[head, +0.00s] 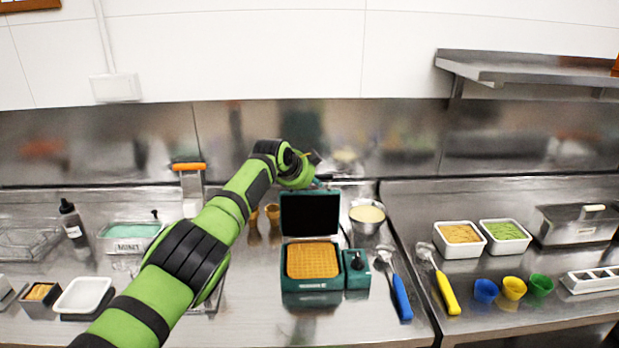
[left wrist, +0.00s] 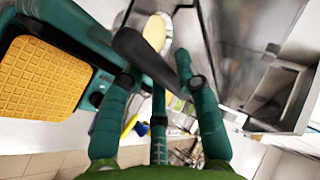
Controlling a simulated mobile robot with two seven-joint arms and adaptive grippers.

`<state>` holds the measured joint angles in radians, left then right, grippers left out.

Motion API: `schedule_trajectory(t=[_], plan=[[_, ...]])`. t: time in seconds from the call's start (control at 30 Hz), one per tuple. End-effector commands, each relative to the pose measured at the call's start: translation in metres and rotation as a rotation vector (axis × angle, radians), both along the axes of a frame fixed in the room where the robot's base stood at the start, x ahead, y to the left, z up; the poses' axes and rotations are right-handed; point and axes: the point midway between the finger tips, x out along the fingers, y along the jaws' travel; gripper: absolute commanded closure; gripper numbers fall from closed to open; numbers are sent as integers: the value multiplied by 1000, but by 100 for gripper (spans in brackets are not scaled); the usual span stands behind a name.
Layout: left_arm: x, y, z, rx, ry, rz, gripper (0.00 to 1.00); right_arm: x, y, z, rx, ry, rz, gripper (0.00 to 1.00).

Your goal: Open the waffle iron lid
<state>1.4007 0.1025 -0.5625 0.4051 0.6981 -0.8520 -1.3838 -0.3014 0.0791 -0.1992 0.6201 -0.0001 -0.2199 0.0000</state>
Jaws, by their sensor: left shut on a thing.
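The teal waffle iron (head: 311,283) stands on the steel counter with its lid (head: 310,213) raised about upright and its dark inner plate showing. A golden waffle (head: 312,260) lies on the lower plate; it also shows in the left wrist view (left wrist: 42,78). My left arm reaches over from the left, and my left gripper (head: 320,178) is at the top edge of the lid. In the left wrist view, my left gripper (left wrist: 158,68) is shut on the dark lid handle (left wrist: 143,55). My right gripper is in neither view.
A batter container (head: 367,217) stands right of the iron, with blue-handled (head: 402,298) and yellow-handled (head: 446,293) utensils nearby. Waffle cones (head: 272,213) stand behind left. Topping trays (head: 459,239) and coloured cups (head: 513,288) sit on the right counter. A steel backsplash (head: 400,140) is behind.

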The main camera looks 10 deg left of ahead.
Motion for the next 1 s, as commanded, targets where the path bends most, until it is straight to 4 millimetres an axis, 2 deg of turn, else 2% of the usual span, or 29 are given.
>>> schedule_trajectory(t=[0.03, 0.77, 0.8, 0.83, 1.0], plan=[[1, -2, 9, -8, -6, -2, 100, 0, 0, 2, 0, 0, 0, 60], [-1, -4, 8, -18, 24, -3, 100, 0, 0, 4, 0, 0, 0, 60], [-1, -4, 8, -18, 25, -2, 56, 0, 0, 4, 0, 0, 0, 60], [-1, -4, 8, -18, 24, -3, 51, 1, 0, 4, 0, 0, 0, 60], [-1, -3, 7, -17, 27, -3, 51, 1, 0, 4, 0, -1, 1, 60]])
